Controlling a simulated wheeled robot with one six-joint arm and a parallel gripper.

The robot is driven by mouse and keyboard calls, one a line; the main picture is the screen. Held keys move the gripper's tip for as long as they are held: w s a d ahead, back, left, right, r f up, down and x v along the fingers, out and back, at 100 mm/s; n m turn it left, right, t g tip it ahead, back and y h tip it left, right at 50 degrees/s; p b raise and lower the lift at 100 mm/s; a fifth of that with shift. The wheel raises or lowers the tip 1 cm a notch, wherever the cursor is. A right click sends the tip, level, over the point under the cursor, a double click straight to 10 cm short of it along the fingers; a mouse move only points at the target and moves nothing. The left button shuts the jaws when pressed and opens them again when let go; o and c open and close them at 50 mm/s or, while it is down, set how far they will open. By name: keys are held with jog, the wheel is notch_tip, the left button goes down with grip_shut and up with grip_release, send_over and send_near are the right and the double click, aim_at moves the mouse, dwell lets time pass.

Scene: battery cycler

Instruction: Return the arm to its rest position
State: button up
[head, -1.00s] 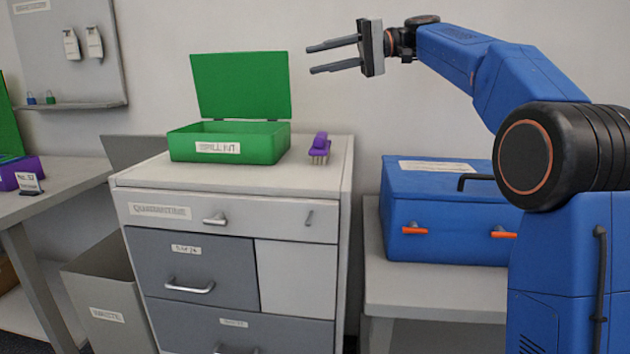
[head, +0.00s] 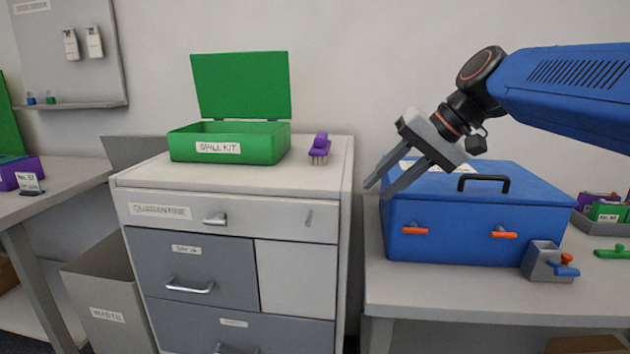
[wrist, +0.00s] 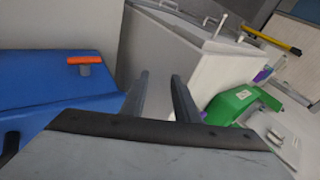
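My gripper (head: 378,187) is in front of and above the left end of the blue case in the head view, pointing down and to the left. Its two fingers are apart with nothing between them; in the wrist view the gripper (wrist: 160,80) also shows open and empty. My blue arm reaches in from the right edge of the head view.
The blue case (head: 450,230) with orange latches is closed on a bench. A small grey holder (head: 547,262) stands at its front right. The quarantine cabinet (head: 270,221) bears an open green spill kit (head: 190,147) and a purple brush (head: 319,147). A waste bin (head: 105,290) stands left.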

jog(key=s+d+f+h, duration=0.2)
jog(key=s+d+f, duration=0.3)
jog(key=s+f, duration=0.2)
jog(key=s+d+f+t+h, duration=0.1)
jog(key=s+d+f, duration=0.4)
jog(key=f, duration=0.5)
jog(key=s+d+f+h, duration=0.4)
jog(key=s+d+f, duration=0.1)
jog(key=s+f, duration=0.3)
jog(key=shift+s+d+f+t, duration=0.15)
jog(key=shift+s+f+t, duration=0.2)
jog(key=shift+f, duration=0.1)
jog(key=shift+o, duration=0.4)
